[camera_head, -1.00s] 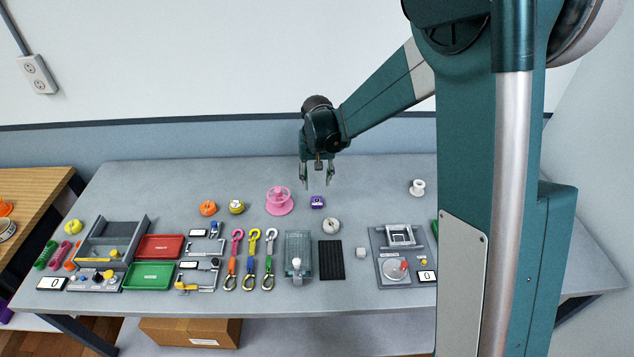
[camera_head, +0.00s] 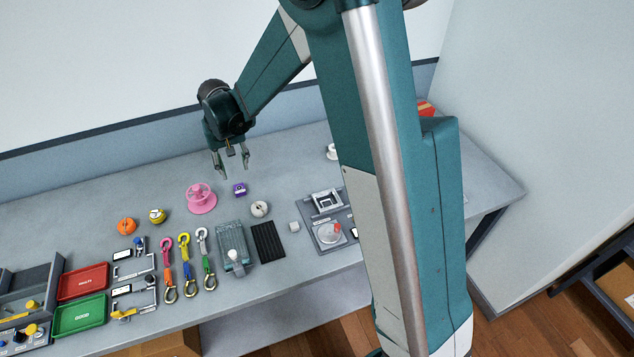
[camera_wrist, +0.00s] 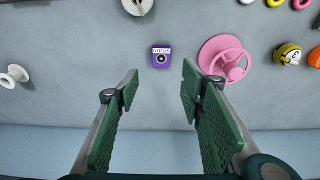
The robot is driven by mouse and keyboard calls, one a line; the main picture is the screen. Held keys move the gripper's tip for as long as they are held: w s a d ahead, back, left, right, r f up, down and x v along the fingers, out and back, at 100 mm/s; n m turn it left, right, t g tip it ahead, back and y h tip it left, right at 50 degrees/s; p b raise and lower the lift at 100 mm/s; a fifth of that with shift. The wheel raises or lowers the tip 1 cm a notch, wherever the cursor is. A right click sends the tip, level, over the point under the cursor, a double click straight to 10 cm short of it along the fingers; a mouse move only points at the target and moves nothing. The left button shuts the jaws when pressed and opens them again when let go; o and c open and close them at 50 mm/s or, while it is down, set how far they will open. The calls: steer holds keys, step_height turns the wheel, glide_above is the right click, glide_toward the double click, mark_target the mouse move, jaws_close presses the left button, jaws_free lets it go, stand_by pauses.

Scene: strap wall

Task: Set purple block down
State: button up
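The purple block (camera_head: 239,189) rests on the grey table near the back, just right of the pink spool. In the wrist view the purple block (camera_wrist: 161,56) shows a white label and a dark round mark on its face, and lies beyond the fingertips, between their lines. My gripper (camera_head: 231,163) hangs above the back of the table, apart from the block. Its green-padded fingers (camera_wrist: 160,85) are spread wide with nothing between them.
The pink spool (camera_head: 201,198) stands left of the block, and a white-grey roll (camera_head: 260,209) lies in front of it. A black ribbed mat (camera_head: 268,242), several coloured straps, a red tray (camera_head: 83,283) and a green tray (camera_head: 80,315) are farther forward. Bare table surrounds the block.

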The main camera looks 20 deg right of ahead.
steer(key=s+d+r+t, duration=0.1)
steer(key=s+d+r, duration=0.4)
steer(key=s+r, duration=0.3)
steer(key=s+d+r+t, duration=0.1)
steer(key=s+d+r, duration=0.55)
steer(key=r, duration=0.25)
steer(key=s+d+r+t, duration=0.1)
steer(key=s+d, duration=0.2)
steer(key=s, duration=0.8)
steer(key=s+d+r+t, duration=0.1)
steer(key=s+d, duration=0.3)
steer(key=s, duration=0.7)
steer(key=shift+s+d+r+t, duration=0.2)
steer(key=shift+r+t, duration=0.1)
steer(key=shift+t, duration=0.4)
step_height(320, 180, down, 5)
steer(key=b, duration=0.5)
